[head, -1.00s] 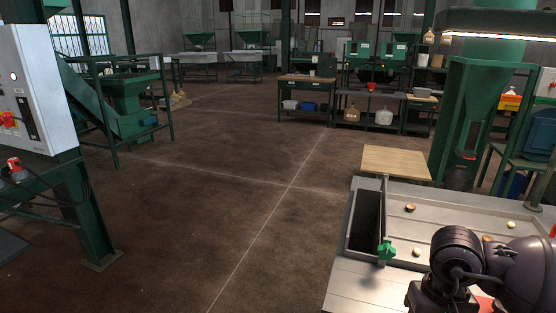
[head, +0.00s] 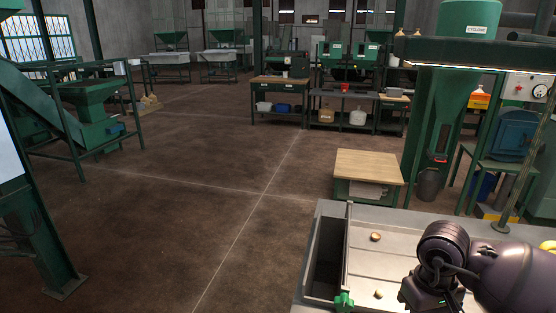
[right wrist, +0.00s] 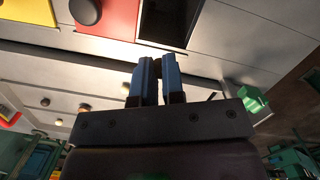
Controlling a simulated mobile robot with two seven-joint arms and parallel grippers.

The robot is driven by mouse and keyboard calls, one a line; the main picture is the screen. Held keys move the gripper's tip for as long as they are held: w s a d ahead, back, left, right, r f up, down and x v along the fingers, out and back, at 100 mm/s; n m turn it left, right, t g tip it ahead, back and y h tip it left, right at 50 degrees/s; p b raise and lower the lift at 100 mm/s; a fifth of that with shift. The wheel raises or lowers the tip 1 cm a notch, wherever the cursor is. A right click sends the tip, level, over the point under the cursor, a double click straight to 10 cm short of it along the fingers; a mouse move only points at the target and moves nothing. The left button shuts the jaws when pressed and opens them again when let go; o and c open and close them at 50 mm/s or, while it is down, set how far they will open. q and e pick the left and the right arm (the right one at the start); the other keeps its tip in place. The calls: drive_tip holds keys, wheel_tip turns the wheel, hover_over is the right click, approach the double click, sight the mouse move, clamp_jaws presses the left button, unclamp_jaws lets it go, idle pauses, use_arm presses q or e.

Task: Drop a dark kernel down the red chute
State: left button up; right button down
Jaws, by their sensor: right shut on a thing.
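My right gripper (right wrist: 158,82) is in the right wrist view, its two blue fingers nearly together on a small dark kernel (right wrist: 158,68) that is mostly hidden between them. A red panel (right wrist: 112,20), seemingly the red chute, lies beyond the fingers to the upper left. A dark rectangular opening (right wrist: 170,20) is beside it, just above the fingertips in the picture. In the head view my right wrist hangs over the metal sorting table (head: 395,215), and its fingers are hidden. A tan-brown kernel (head: 376,237) and a paler one (head: 379,294) lie on the table. My left gripper is out of view.
A yellow panel (right wrist: 60,12) adjoins the red one, with a dark round thing (right wrist: 85,11) over their border. A green clamp (head: 343,300) sits by the table's dark trough (head: 326,255). A wooden-topped stand (head: 367,165) is behind. Open floor lies left.

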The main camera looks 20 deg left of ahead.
drive_tip(key=shift+s+f, duration=0.1)
drive_tip(key=shift+f, duration=0.4)
use_arm(q)
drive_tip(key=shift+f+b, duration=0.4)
drive_tip(key=shift+b, duration=0.2)
use_arm(e)
drive_tip(key=shift+f, duration=2.25)
drive_tip(key=c, duration=1.1)
unclamp_jaws()
drive_tip(key=shift+c, duration=0.2)
drive_tip(key=r, duration=0.6)
drive_tip(key=w+r, duration=0.1)
drive_tip(key=r, duration=0.3)
drive_tip(key=shift+a, duration=0.2)
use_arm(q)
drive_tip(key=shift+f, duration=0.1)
use_arm(e)
drive_tip(key=shift+r, duration=0.4)
